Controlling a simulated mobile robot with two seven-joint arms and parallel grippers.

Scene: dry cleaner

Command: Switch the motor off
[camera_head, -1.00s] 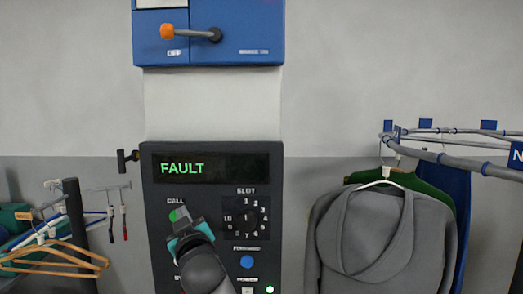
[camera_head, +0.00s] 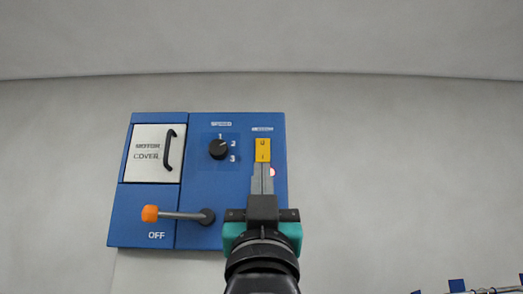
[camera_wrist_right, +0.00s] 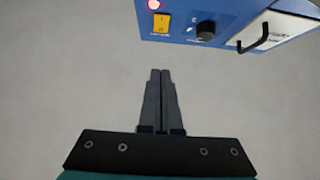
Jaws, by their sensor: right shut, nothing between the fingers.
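A blue motor box (camera_head: 205,180) is fixed on the wall. A yellow rocker switch (camera_head: 263,150) sits at its upper right; it also shows in the right wrist view (camera_wrist_right: 161,23). A red light (camera_head: 271,172) glows just below the switch in the head view. A lever with an orange knob (camera_head: 150,213) points left, beside the word OFF. My right gripper (camera_head: 263,168) is shut and empty. Its fingertips appear just below the switch in the head view, but the right wrist view shows the fingers (camera_wrist_right: 160,72) apart from the box. My left gripper is not in view.
A black speed knob (camera_head: 219,149) marked 1, 2, 3 is left of the switch. A white motor cover (camera_head: 155,153) with a black handle is at the upper left of the box. The wall around the box is bare.

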